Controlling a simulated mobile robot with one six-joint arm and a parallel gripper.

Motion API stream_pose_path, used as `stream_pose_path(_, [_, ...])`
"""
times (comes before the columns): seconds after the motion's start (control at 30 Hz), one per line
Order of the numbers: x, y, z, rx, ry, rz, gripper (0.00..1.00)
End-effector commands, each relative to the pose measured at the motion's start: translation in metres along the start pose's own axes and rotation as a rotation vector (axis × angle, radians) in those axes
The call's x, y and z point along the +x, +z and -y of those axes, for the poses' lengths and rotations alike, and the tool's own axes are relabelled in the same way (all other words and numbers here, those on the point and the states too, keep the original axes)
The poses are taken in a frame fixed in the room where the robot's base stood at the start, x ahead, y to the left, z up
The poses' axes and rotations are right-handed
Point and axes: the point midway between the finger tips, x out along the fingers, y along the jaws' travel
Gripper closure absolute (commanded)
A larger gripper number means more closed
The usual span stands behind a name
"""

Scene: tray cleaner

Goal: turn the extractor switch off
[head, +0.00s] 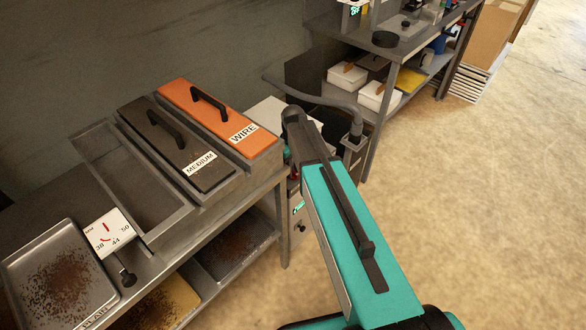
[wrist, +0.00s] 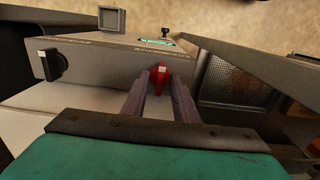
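A red switch knob (wrist: 160,73) with a pale mark sits on the front of a grey metal box (wrist: 105,58) in the wrist view. My gripper (wrist: 160,84) has its two fingers apart, with their tips at either side of the red knob. I cannot tell whether the fingers touch or grip it. A black knob (wrist: 50,65) with a white mark is on the same box, left of my gripper. In the head view my teal arm reaches the grey equipment beside the bench, and my fingertips are hidden. No label naming the extractor switch is readable.
The bench (head: 170,262) holds an orange WIRE lid (head: 222,118), a dark MEDIUM lid (head: 178,150) and a dirty tray (head: 60,280). A bent grey pipe (head: 318,98) rises near my arm. In the wrist view, grey bars flank the box. Floor at right is clear.

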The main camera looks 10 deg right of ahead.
Motion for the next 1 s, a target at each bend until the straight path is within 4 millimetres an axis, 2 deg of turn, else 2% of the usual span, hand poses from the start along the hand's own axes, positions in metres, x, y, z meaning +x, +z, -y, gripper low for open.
stream_pose_path(0.27, [0.0003, 0.0002, -0.0003, 0.0, 0.0, 0.0, 0.75])
stream_pose_path(0.4, [0.0002, 0.0002, -0.0003, 0.0, 0.0, 0.0, 0.99])
stream_pose_path(0.43, [0.0002, 0.0001, -0.0002, 0.0, 0.0, 0.0, 1.0])
stream_pose_path(0.77, [-0.0002, 0.0, -0.0002, -0.015, 0.0, 0.0, 1.0])
stream_pose_path(1.0, [-0.0007, -0.0003, -0.0001, -0.092, 0.0, 0.0, 1.0])
